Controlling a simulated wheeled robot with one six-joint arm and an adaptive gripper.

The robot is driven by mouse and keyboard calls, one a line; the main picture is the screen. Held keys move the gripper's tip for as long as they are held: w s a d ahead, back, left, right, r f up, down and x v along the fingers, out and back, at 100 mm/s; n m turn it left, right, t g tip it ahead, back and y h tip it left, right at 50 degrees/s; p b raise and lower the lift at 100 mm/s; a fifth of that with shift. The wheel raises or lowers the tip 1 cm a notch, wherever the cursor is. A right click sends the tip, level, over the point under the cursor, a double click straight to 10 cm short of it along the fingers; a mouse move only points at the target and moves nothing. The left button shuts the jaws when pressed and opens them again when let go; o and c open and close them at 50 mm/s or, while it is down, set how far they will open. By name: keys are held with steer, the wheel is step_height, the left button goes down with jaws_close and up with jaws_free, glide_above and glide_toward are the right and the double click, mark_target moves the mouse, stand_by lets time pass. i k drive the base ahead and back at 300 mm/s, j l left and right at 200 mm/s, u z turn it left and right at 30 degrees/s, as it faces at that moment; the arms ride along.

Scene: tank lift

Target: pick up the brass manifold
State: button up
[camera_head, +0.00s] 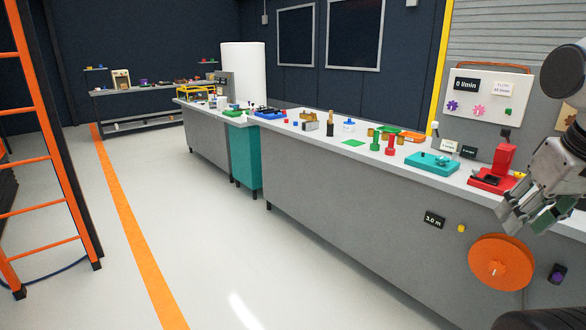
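My gripper (524,222) hangs at the right edge, in front of the near end of the long grey bench (350,195). Its grey fingers look spread, with nothing clearly held between them; a dark green patch shows by the right finger. Several brass-coloured pieces stand on the bench, well to the left of my gripper: an upright dark brass piece (330,124), a small one (371,132) and another beside an orange part (400,139). They are too small to tell which is the manifold. The gripper touches none of them.
A red device (494,177) and a teal block (432,164) stand on the bench near my gripper. An orange wheel (500,262) sticks out from the bench front. An orange ladder (45,165) stands at left. The floor between is clear.

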mark_target(306, 116)
steer(key=i+j+u, duration=0.45)
steer(key=i+u, duration=0.6)
steer(key=i, duration=0.2)
steer(key=i+u, duration=0.15)
steer(key=i, duration=1.8)
steer(key=i+z, duration=0.7)
steer(key=i, duration=0.2)
steer(key=i+j+z, duration=0.35)
steer(key=i+l+z, duration=0.15)
steer(key=i+z, duration=0.85)
steer(key=i, duration=0.15)
